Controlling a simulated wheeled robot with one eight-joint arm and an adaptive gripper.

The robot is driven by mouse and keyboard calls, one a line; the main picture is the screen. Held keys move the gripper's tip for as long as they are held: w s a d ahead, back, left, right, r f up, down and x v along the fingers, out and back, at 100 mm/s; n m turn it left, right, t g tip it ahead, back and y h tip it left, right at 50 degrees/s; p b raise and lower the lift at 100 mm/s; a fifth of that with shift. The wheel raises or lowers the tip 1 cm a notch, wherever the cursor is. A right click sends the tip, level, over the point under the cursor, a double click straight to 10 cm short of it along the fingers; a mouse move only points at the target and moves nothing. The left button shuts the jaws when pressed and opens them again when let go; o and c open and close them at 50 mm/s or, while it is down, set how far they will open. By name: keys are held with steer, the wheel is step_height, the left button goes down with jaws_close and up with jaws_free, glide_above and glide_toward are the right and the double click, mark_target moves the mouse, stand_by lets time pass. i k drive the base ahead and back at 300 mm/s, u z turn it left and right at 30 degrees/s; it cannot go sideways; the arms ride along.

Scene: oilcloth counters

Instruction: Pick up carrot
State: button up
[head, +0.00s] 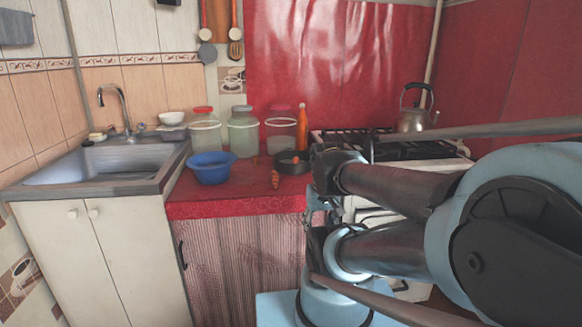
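A small orange carrot (275,179) lies on the red oilcloth counter (232,199), near its right part and in front of a dark round pan. My gripper (314,208) is partly visible at the counter's right front edge, to the right of the carrot and lower in the picture. A gap shows between the gripper and the carrot. The fingers are small and partly hidden by my arm, so I cannot tell if they are open or shut.
A blue bowl (211,168) stands left of the carrot, and the dark pan (290,164) behind it. Several glass jars (243,132) and an orange bottle (302,128) stand at the back. A sink (100,165) is left; a stove with a kettle (415,119) is right.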

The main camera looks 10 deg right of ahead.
mark_target(275, 175)
steer(key=u, duration=0.8)
steer(key=k, duration=1.15)
steer(key=z, duration=0.75)
steer(key=i, duration=1)
